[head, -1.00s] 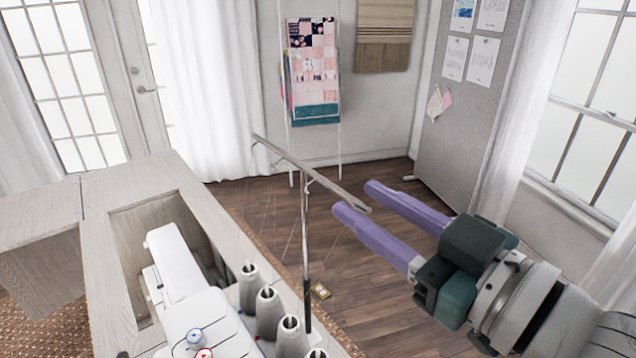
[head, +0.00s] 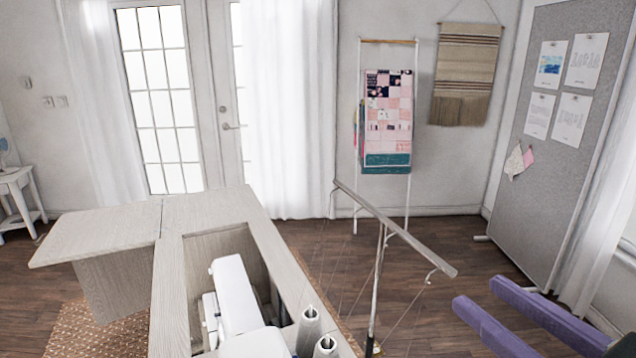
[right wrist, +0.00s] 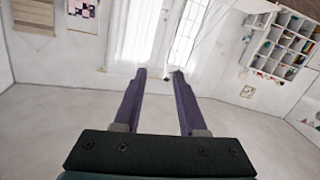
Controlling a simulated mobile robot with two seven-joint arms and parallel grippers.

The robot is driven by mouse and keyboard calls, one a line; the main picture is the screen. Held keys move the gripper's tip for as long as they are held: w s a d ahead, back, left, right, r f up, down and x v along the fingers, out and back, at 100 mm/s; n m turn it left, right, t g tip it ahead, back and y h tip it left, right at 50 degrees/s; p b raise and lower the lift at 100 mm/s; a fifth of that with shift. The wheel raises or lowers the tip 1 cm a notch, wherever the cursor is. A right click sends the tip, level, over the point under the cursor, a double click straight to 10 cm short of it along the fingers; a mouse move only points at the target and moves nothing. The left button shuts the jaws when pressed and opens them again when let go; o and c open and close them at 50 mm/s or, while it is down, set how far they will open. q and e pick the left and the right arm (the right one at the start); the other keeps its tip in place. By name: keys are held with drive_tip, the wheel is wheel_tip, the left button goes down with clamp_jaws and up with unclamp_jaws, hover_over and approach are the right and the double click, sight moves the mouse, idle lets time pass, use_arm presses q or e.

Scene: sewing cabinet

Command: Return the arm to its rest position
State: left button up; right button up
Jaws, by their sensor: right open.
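My right gripper (head: 475,291) shows at the lower right of the head view, with two purple fingers held apart and nothing between them. It is right of the thread stand and clear of it. In the right wrist view the same gripper (right wrist: 158,74) is open and empty, with the white curtains and wall beyond its fingertips. My left gripper is in neither view.
A sewing cabinet (head: 205,215) with a white sewing machine (head: 238,296) in its well stands at the lower left. Grey thread cones (head: 308,330) and a thread stand with a crossbar (head: 400,230) are beside it. A grey pinboard (head: 545,190) stands at the right.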

drive_tip(key=s+d+f+m+g+h, duration=0.1)
drive_tip(key=s+f+m+g+h, duration=0.1)
drive_tip(key=s+f+g, duration=0.35)
drive_tip(key=s+f+m+g+h, duration=0.1)
drive_tip(key=s+f+g+h, duration=0.1)
drive_tip(key=s+g, duration=0.65)
wheel_tip(320, 180, up, 21)
drive_tip(key=s+t+p, duration=0.1)
drive_tip(key=s+p, duration=0.1)
drive_tip(key=p, duration=1.9)
drive_tip(key=shift+s, duration=0.4)
drive_tip(key=shift+s, duration=0.1)
